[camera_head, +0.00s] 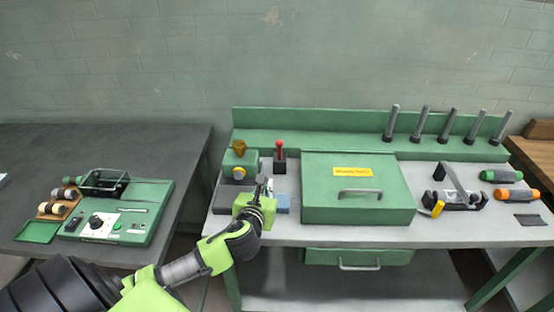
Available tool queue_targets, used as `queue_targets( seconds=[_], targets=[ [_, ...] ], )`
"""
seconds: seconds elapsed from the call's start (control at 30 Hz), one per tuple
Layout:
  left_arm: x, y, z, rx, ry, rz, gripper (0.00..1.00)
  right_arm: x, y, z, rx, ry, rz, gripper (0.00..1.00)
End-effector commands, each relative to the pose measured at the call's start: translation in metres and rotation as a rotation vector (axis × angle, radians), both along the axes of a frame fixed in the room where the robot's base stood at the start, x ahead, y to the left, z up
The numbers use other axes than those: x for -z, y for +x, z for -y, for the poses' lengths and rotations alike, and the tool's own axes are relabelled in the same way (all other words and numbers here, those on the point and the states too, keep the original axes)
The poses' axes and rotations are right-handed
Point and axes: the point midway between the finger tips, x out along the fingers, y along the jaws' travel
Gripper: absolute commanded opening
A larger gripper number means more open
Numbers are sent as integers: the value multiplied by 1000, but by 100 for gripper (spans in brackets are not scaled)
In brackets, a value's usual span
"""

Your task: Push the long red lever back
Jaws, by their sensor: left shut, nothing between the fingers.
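The lever (279,152) has a red knob on a short dark stem and stands upright from a dark block (279,166) near the back of the green workbench. My left gripper (265,183) is shut and empty. In the picture it shows just below and slightly left of the lever, in front of its block, with a visible gap to the red knob. The gripper and its wrist cover part of the bench top there. My right gripper is not in view.
Left of the lever stands a green box with a brass funnel (239,147). Right of it is a large green lidded box (357,200) with a handle. A blue block (282,202) lies beside my gripper. Several grey posts (422,123) stand at the back right.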

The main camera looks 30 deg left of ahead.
Motion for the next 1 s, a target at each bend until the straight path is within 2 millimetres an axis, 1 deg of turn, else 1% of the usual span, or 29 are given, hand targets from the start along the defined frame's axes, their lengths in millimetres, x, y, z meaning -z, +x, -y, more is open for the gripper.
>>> queue_targets(
  seconds=[0.1, 0.37, 0.53, 0.67, 1.0],
  targets=[
    [-2, 2, -1, 11, 26, -2, 0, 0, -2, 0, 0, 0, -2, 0],
    [-2, 2, -1, 10, 24, -2, 0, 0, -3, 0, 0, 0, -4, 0],
    [0, 10, -5, 7, 24, -3, 0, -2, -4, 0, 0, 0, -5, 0],
    [5, 25, -11, 5, 23, -2, 0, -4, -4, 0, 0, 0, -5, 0],
    [21, 76, -33, 6, 21, -2, 0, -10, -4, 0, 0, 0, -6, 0]
  ],
)
